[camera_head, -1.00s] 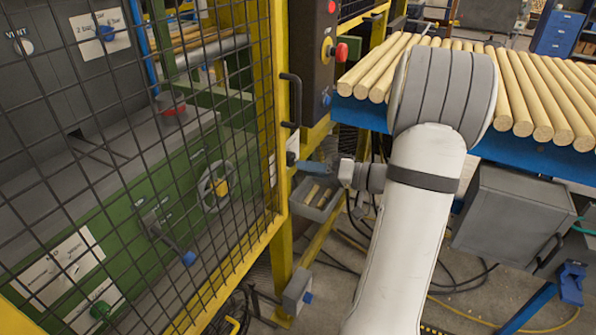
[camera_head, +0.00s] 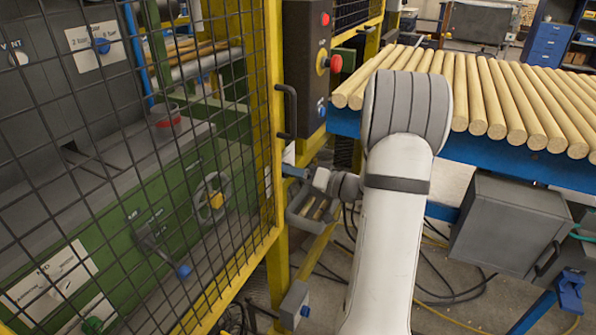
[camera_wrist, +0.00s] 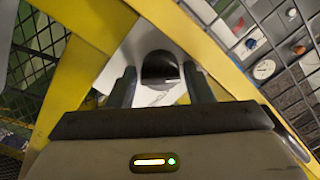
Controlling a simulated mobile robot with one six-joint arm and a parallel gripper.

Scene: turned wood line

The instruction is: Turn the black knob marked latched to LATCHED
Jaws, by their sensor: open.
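The black knob (camera_wrist: 160,68) sits on a white plate (camera_wrist: 136,48) fixed to the yellow post, in the wrist view. A light pointer mark shows on it, and the lettering on the plate is too blurred and covered to read. My gripper (camera_wrist: 161,88) is open, with one finger on each side of the knob in the picture. I cannot tell whether the fingers touch it. In the head view my gripper (camera_head: 294,172) is beside the yellow post (camera_head: 274,110), and the knob is hidden there.
A mesh guard (camera_head: 130,180) in a yellow frame covers the green machine on the left. A black handle (camera_head: 288,110) and a control box with a red button (camera_head: 335,63) are above my gripper. Wooden rods (camera_head: 480,100) lie at right.

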